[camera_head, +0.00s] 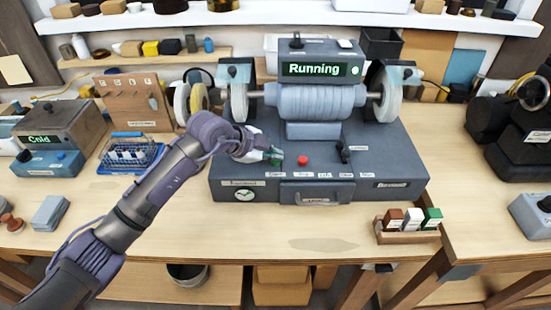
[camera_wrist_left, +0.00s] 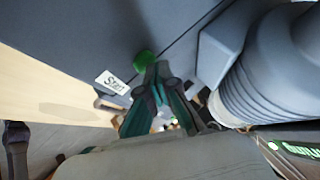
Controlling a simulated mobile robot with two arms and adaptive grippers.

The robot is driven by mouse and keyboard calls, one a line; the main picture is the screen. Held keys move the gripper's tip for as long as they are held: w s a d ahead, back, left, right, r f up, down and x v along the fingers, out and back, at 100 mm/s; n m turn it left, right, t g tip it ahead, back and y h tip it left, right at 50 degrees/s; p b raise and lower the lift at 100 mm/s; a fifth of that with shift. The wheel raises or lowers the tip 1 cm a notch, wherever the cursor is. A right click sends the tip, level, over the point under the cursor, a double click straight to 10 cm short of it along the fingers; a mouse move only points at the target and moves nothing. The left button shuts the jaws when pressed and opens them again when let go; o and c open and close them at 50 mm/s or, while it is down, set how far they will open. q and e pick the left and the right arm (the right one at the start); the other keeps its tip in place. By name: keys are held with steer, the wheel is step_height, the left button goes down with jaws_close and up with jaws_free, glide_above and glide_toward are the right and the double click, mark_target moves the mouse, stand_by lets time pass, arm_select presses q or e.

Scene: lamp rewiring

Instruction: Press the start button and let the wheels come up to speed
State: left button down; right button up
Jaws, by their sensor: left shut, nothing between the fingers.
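The grinding machine (camera_head: 410,165) stands on the bench, and its display (camera_head: 312,69) reads "Running" beside a small green light. Pale wheels sit at its left end (camera_head: 239,103) and right end (camera_head: 387,97); whether they spin cannot be told. My left gripper (camera_head: 273,155) is shut and empty over the front left of the machine's deck. In the left wrist view the green start button (camera_wrist_left: 143,60), beside its "Start" label (camera_wrist_left: 113,82), is right at the tips of the left gripper (camera_wrist_left: 161,72). Whether they touch is unclear. My right gripper is out of view.
A red button (camera_head: 302,160) and a black lever (camera_head: 343,151) are right of the left gripper. A wooden tray with small boxes (camera_head: 409,237) stands at front right. A blue wire basket (camera_head: 130,155) and a box marked "Cold" (camera_head: 60,130) stand left. The front middle bench is clear.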

mark_target(274, 162)
arm_select(q)
steer(key=shift+r+p, duration=0.85)
step_height(274, 162, up, 5)
steer(key=p, duration=0.4)
stand_by(0.3)
stand_by(0.4)
